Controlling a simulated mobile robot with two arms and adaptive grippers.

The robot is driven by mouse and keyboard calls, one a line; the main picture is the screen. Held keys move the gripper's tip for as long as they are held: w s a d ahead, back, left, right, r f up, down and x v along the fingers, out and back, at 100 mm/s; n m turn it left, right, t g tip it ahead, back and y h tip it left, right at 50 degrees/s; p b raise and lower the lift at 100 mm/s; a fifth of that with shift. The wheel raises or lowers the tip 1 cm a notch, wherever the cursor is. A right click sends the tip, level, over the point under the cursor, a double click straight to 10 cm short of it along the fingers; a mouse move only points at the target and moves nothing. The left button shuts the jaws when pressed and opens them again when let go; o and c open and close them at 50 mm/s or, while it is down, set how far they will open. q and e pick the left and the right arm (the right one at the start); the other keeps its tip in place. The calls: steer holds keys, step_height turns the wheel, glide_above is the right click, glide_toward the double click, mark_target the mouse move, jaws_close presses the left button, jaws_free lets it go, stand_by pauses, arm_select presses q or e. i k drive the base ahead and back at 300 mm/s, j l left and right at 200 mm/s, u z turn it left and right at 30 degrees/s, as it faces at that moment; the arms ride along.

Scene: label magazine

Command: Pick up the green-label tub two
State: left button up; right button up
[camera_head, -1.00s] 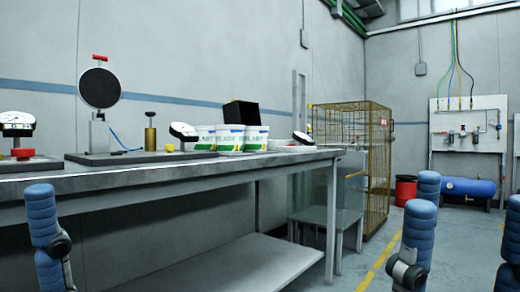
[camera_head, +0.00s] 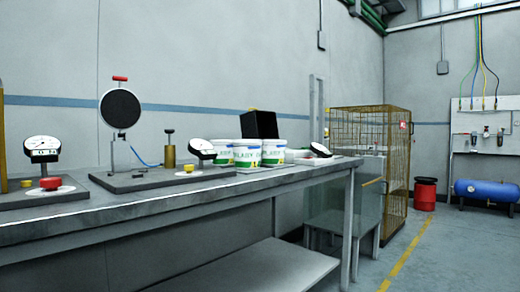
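Several white tubs with green labels stand close together towards the right part of the long grey workbench (camera_head: 150,206). The front tub (camera_head: 247,154) shows green lettering. Another tub (camera_head: 273,152) stands just right of it, and one more (camera_head: 222,152) is partly hidden at the left behind a dial gauge. I cannot tell which one is tub two. Neither of my grippers shows in the head view.
A black box (camera_head: 259,125) rises behind the tubs. Dial gauges (camera_head: 201,149) and a stand with a round black disc (camera_head: 120,109) are on the bench. A wire cage (camera_head: 370,150) and red bin (camera_head: 425,193) stand right. Floor at lower right is clear.

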mark_target(272, 151)
steer(key=i+l+z, duration=0.1)
steer(key=z, duration=1.15)
steer(key=i, duration=1.5)
steer(key=i+l, duration=0.1)
steer(key=i, duration=1.4)
steer(key=i+l+u, duration=0.1)
steer(key=i, duration=1.4)
steer(key=u, duration=0.45)
steer(key=i+u, duration=0.15)
steer(key=u, duration=0.35)
steer(key=l+u, duration=0.1)
steer(key=u, duration=0.35)
steer(key=i+u, duration=0.1)
steer(key=u, duration=0.35)
steer(key=l+u, duration=0.15)
steer(key=u, duration=0.3)
steer(key=i+j+u, duration=0.15)
steer(key=u, duration=0.3)
steer(key=i+j+u, duration=0.1)
steer(key=u, duration=0.35)
steer(key=i+u, duration=0.2)
steer(key=u, duration=0.25)
